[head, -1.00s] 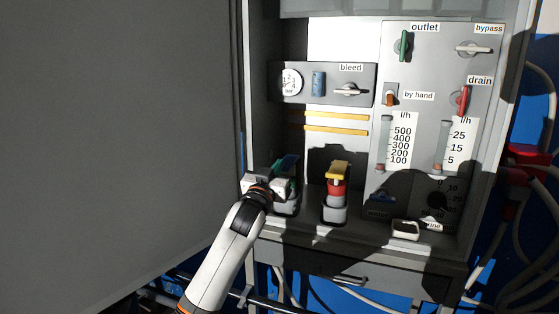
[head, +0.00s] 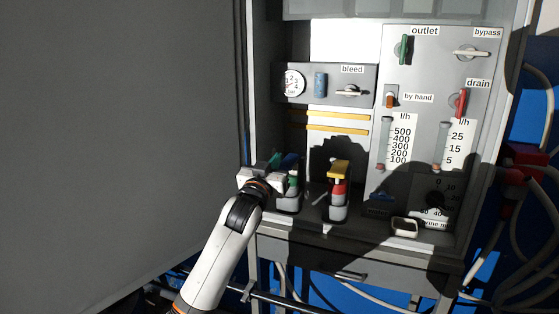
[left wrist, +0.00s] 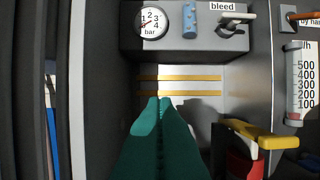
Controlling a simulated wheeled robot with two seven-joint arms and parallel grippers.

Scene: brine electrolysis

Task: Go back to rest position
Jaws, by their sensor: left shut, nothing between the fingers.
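My left gripper (head: 275,161) is at the left side of the cabinet, beside a blue-topped green valve (head: 292,181) in a grey base. Its arm comes up from the bottom left. In the left wrist view its teal fingers (left wrist: 160,112) are together with nothing between them, in front of the grey back wall with two yellow strips. The blue-topped valve is partly hidden behind the gripper in the head view. My right gripper is in neither view.
A yellow-topped red valve (head: 338,185) stands to the right of the gripper. Above are a pressure gauge (head: 293,83) and the bleed handle (head: 352,91). A large grey panel (head: 120,130) fills the left.

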